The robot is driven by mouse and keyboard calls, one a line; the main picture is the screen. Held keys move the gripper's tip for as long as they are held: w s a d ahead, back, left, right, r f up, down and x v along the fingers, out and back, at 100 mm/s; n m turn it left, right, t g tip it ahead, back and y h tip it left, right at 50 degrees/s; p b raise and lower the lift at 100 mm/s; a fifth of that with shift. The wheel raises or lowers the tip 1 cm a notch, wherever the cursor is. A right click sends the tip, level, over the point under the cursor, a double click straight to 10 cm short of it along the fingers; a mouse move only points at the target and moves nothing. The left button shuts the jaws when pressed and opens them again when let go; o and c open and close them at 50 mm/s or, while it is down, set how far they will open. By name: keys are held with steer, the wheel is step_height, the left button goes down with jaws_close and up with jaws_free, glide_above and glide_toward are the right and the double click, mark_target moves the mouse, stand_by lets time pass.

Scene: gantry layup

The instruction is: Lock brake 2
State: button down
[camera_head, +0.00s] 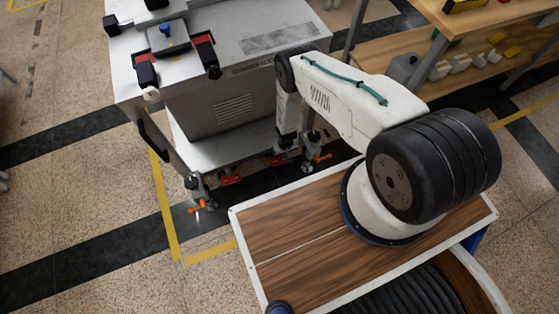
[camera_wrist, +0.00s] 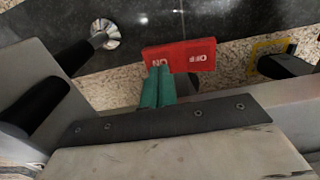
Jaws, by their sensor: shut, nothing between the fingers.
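In the wrist view a red brake pedal (camera_wrist: 190,55) carries the words ON and OFF, which appear upside down. My gripper (camera_wrist: 158,75) has green fingertips pressed together with nothing between them. The tips overlap the pedal's edge at the ON side; I cannot tell whether they touch it. In the head view one red pedal (camera_head: 231,180) and another red pedal (camera_head: 279,160) sit low by the machine's feet. No number shows, so I cannot tell which is brake 2. My gripper is not clearly visible there, behind my arm.
The grey machine (camera_head: 235,100) stands on legs with feet (camera_head: 199,190) bearing orange levers. In the wrist view black rods (camera_wrist: 75,63) flank my gripper, one ending in a round metal foot (camera_wrist: 105,34). A wooden shelf bench (camera_head: 470,75) stands at right. Speckled floor is clear at left.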

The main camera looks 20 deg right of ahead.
step_height(320, 180, up, 6)
steer(key=shift+f, duration=0.2)
stand_by(0.4)
stand_by(0.4)
